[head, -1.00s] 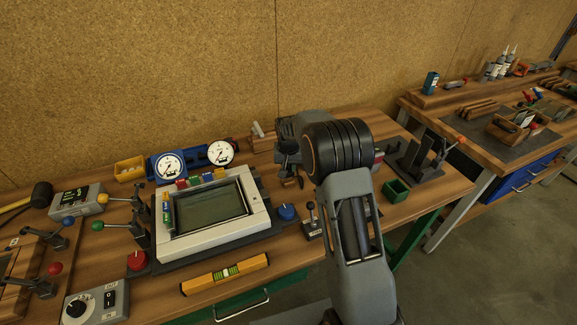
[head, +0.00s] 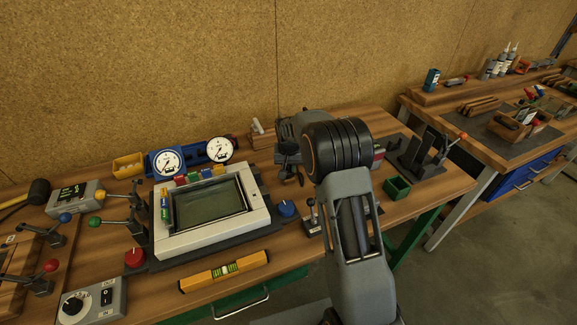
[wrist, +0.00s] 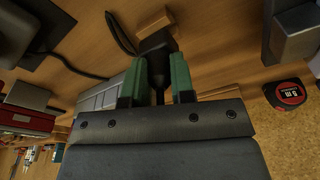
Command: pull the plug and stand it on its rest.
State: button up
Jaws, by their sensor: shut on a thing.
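A black plug (wrist: 156,46) shows between the green-tipped fingers of my gripper (wrist: 157,75) in the wrist view. The gripper is shut on it. A black cable (wrist: 121,35) curves beside the plug. A pale wooden block (wrist: 157,20) lies just beyond the plug; I cannot tell whether they touch. In the head view my gripper (head: 290,168) is over the back of the bench, and my arm hides much of that area. The plug cannot be made out clearly there. I cannot tell which part is its rest.
A framed screen unit (head: 210,215), two gauges (head: 220,148) and a yellow level (head: 224,271) stand left of my arm. A green bin (head: 397,188) and a dark stand (head: 422,155) are to the right. A red-and-black tape measure (wrist: 290,94) lies right in the wrist view.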

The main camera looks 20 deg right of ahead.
jog(key=shift+f+b, duration=0.3)
jog(key=shift+f, duration=0.15)
jog(key=o, duration=1)
jog(key=shift+c, duration=0.2)
notch_tip(320, 180, up, 14)
jog(key=s+b, duration=0.1)
jog(key=s, duration=0.1)
jog(key=shift+a+f, duration=0.15)
jog(key=shift+a, duration=0.15)
